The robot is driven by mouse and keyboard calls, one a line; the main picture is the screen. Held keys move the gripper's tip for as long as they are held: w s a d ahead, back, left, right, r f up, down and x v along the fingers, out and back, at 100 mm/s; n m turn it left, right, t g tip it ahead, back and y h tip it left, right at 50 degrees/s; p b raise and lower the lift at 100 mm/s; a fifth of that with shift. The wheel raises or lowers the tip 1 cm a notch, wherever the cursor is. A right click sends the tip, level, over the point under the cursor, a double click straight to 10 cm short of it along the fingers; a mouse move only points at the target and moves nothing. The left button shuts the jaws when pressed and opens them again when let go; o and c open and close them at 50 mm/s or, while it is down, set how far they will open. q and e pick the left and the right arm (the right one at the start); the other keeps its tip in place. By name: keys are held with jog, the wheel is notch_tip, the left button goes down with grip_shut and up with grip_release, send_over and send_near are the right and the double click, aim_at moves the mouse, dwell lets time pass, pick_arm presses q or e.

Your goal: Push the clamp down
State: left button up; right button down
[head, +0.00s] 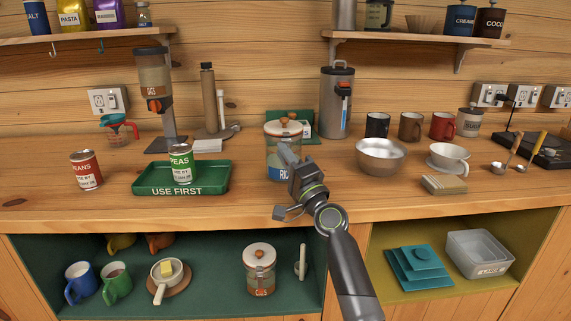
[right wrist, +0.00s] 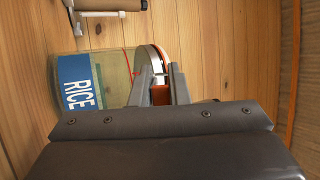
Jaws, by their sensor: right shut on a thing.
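A glass jar with a blue RICE label (head: 275,172) stands on the wooden counter, with a round lid and wooden knob (head: 284,122) on top. My right gripper (head: 283,150) is at the jar's front, just below the lid. In the right wrist view the jar (right wrist: 92,65) looks sideways, with its pale rim and orange seal to the right. There my right gripper's fingers (right wrist: 160,74) are shut on a small orange-brown piece, the clamp (right wrist: 161,95), beside the rim. The fingers partly hide the clamp, so its exact angle is unclear. My left gripper is not in view.
A green USE FIRST tray (head: 215,183) with a peas can (head: 180,164) is left of the jar. A steel bowl (head: 380,158) stands close on the right. A tall grey canister (head: 337,105) is behind. The counter's front strip is mostly clear.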

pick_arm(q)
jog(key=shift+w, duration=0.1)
pick_arm(e)
jog(key=c, duration=1.4)
grip_release()
jog(key=shift+f, duration=0.1)
jog(key=shift+s+d+f, duration=0.15)
jog(key=shift+s+d, duration=0.05)
jog(key=shift+s, duration=0.05)
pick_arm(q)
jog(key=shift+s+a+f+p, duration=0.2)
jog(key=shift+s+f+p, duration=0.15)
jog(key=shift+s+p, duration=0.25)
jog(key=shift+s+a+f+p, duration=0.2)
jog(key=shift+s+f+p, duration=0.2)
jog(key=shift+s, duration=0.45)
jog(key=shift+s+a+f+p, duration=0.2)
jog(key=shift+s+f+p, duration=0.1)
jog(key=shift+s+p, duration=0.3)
pick_arm(e)
jog(key=shift+s+d, duration=0.95)
jog(key=shift+s, duration=0.9)
jog(key=shift+s+d, duration=1)
jog(key=shift+s, duration=0.85)
jog(key=shift+s+d, duration=0.95)
jog(key=shift+s, duration=0.9)
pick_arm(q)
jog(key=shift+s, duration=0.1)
pick_arm(e)
jog(key=shift+o, duration=0.2)
